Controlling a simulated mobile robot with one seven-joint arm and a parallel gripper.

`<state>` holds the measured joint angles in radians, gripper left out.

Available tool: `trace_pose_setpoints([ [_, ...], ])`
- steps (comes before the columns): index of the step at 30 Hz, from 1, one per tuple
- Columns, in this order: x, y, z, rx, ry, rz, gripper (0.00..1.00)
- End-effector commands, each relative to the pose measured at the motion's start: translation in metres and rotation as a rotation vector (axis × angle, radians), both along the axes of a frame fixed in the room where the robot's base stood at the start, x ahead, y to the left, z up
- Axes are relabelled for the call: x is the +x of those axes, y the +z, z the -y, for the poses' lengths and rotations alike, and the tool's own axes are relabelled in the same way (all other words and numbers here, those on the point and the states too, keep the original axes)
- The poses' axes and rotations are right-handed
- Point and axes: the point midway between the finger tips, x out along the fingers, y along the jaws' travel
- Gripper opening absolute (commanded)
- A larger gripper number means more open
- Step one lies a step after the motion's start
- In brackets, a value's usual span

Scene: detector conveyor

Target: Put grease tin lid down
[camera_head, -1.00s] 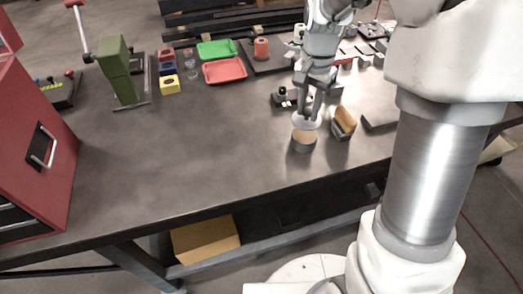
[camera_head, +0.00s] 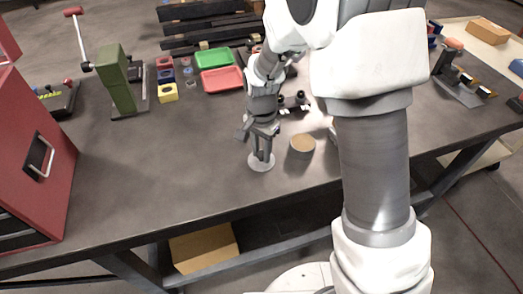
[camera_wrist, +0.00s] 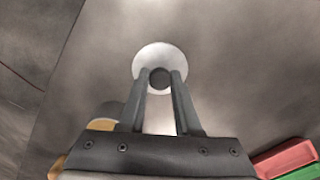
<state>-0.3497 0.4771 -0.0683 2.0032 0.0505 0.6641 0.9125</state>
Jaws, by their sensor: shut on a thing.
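The grease tin lid is a pale round disc (camera_head: 261,163) with a dark knob at its centre. In the wrist view the lid (camera_wrist: 153,57) shows between and beyond my fingertips. My gripper (camera_head: 262,154) points down and is shut on the lid's knob; its fingers also show in the wrist view (camera_wrist: 160,78). The lid is at or just above the table top; I cannot tell whether it touches. The open grease tin (camera_head: 301,147), grey with a tan inside, stands just right of the lid. It shows partly behind my gripper in the wrist view (camera_wrist: 101,125).
The grey table (camera_head: 170,185) is clear to the left of the lid. A red tray (camera_head: 222,79) and a green tray (camera_head: 214,58) lie farther back. A green press (camera_head: 117,85) and a red cabinet (camera_head: 35,140) stand at the left. Small dark parts (camera_head: 292,101) lie behind the tin.

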Motion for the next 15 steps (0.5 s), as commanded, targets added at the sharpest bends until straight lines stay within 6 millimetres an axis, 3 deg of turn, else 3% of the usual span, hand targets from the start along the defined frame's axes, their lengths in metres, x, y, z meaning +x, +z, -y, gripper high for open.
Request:
trace_pose_setpoints([
  [10, 0.0004, -0.004, 0.0001, 0.0, 0.0, 0.001, 0.0],
  [11, 0.0004, -0.0038, 0.0001, 0.0, 0.0, 0.001, 0.34],
  [15, 0.0004, -0.0028, 0.0001, 0.0, 0.0, 0.001, 0.59],
])
